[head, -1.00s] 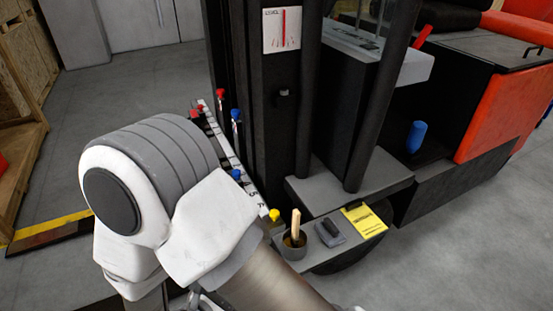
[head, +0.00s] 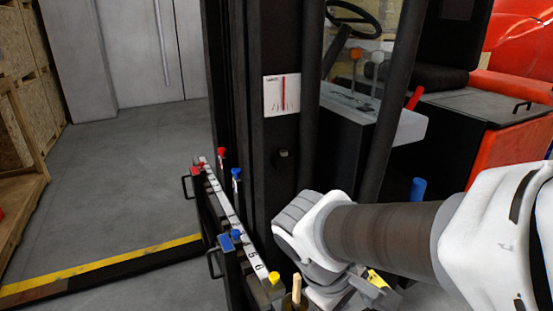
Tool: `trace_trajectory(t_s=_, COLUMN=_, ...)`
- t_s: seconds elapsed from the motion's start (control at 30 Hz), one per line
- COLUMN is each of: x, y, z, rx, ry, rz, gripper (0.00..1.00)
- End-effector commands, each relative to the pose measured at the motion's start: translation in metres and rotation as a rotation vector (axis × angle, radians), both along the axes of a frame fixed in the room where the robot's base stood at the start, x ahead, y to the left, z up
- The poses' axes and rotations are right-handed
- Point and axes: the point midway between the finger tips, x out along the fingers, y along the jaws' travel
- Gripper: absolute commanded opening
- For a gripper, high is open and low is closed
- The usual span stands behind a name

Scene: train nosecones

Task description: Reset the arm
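My arm crosses the right half of the head view, from a white link at the right edge through a brown tube to a white and grey joint beside the black mast. Below that joint, white and grey parts of my arm's end hang near the bottom edge. My gripper's fingers cannot be made out there, so I cannot see whether they are open or hold anything.
A black forklift mast (head: 283,160) stands close by my arm. A numbered rail (head: 222,205) with red, blue and yellow knobs runs along it. A wooden-handled tool (head: 296,290) and a yellow card (head: 377,278), partly hidden, are near my arm. Open floor (head: 120,180) lies left.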

Motion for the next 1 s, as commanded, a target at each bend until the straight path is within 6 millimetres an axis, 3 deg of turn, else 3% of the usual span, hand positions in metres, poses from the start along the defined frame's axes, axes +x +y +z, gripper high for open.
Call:
trace_trajectory(t_s=0.2, x=-0.011, y=-0.011, z=0.032, rx=0.266, ry=-0.205, rz=-0.268, gripper=0.67)
trace_trajectory(t_s=0.53, x=-0.019, y=-0.018, z=0.080, rx=0.582, ry=-0.506, rz=-0.537, gripper=0.67)
trace_trajectory(t_s=0.6, x=-0.018, y=-0.017, z=0.103, rx=0.587, ry=-0.504, rz=-0.539, gripper=0.67)
trace_trajectory(t_s=0.77, x=-0.018, y=-0.017, z=0.137, rx=0.583, ry=-0.500, rz=-0.536, gripper=0.67)
trace_trajectory(t_s=1.0, x=-0.018, y=-0.017, z=0.198, rx=0.581, ry=-0.498, rz=-0.535, gripper=0.67)
